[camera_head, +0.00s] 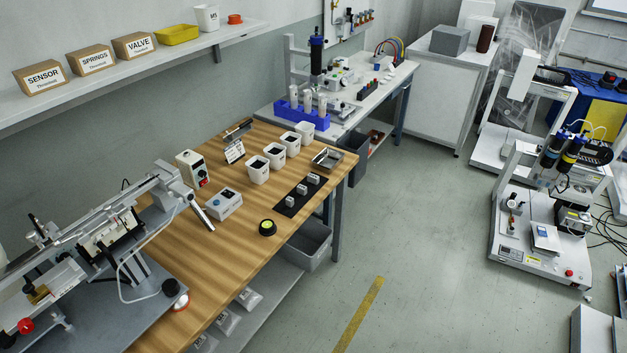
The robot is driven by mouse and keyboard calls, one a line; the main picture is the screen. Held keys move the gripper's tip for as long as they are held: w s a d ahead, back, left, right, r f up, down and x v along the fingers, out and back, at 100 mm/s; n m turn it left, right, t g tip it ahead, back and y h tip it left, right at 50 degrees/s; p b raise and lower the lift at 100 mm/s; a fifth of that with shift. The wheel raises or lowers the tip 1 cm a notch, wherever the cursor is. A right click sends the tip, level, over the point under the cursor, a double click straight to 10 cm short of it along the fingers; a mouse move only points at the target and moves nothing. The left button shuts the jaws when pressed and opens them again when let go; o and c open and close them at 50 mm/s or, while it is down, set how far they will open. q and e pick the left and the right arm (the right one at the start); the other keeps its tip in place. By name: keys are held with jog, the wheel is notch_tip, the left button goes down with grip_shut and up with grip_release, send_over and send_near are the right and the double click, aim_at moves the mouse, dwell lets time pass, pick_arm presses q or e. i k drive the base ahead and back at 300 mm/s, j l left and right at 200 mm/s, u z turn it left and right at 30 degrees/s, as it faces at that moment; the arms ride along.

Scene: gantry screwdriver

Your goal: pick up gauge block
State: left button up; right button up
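Three small grey metal blocks stand in a row on a black mat (283,209) near the right edge of the wooden table (225,262). They are the near block (291,202), the middle block (302,189) and the far block (313,179). They look like gauge blocks, but they are too small for me to tell which one is the gauge block. Nothing touches them from above. Neither of my grippers shows in the head view.
White cups (258,172) and a metal tray (327,159) stand behind the mat. A round black-and-yellow button (267,228) and a grey-white box (223,205) sit nearer. Open floor (420,240) lies to the right.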

aim_at(312, 178)
jog(key=i+l+u, duration=0.1)
jog(key=u, duration=0.3)
jog(key=i+l+u, duration=0.15)
jog(key=u, duration=0.3)
jog(key=i+l, duration=0.05)
jog(key=i, duration=0.05)
